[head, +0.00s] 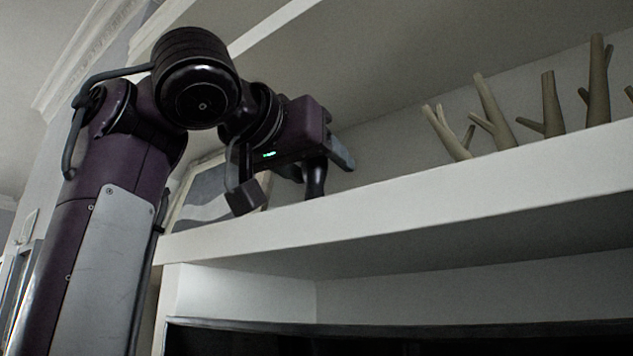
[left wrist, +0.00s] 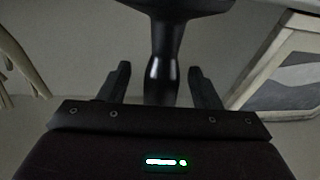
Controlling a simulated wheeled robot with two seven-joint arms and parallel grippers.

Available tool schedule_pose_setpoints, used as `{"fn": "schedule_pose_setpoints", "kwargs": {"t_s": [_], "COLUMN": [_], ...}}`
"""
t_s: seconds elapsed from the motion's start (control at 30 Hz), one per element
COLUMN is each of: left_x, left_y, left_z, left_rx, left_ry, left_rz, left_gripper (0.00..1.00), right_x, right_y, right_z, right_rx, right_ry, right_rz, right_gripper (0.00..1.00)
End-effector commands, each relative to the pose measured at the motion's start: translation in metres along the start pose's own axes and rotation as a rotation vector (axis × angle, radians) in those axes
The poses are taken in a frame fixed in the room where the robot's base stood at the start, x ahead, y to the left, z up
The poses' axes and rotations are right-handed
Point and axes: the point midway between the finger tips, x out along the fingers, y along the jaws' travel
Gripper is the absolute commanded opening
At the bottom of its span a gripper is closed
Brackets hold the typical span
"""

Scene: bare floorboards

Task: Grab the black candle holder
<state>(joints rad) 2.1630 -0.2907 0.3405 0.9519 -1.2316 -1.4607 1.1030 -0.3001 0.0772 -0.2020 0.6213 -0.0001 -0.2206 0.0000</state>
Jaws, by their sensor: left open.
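The black candle holder (head: 315,178) stands on the white shelf, partly hidden behind my left gripper in the head view. In the left wrist view its glossy dark stem (left wrist: 163,82) runs between the fingers, with a wider black part at the top edge of the picture. My left gripper (head: 293,175) is open, with one finger on each side of the holder. In the left wrist view the two fingertips (left wrist: 158,68) show gaps to the stem on both sides. My right gripper is in neither view.
The white shelf (head: 420,195) runs across the head view. A framed picture (head: 205,190) leans behind my left gripper, also at the right of the left wrist view (left wrist: 290,75). Several branch-like ornaments (head: 552,105) stand further right. The shelf between them and the gripper looks clear.

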Motion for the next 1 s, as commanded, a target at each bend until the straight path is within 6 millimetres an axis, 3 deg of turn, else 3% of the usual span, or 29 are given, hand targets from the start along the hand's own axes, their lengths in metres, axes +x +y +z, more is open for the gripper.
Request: {"fn": "schedule_pose_setpoints", "kwargs": {"t_s": [0.27, 0.73, 1.0], "left_x": [0.0036, 0.0037, 0.003], "left_y": [-0.0002, -0.0004, -0.0003], "left_z": [0.0009, 0.0009, -0.0001], "left_rx": [0.0, 0.0, -0.001], "left_ry": [0.001, 0.0, 0.002], "left_rz": [-0.001, -0.001, 0.0], "left_gripper": [0.58, 0.0, 0.0], "right_x": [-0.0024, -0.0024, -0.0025], "right_y": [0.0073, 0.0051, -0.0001], "right_z": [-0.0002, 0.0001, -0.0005], "right_rx": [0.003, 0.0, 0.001], "right_ry": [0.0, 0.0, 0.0], "right_rz": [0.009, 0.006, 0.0], "right_gripper": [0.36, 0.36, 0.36]}}
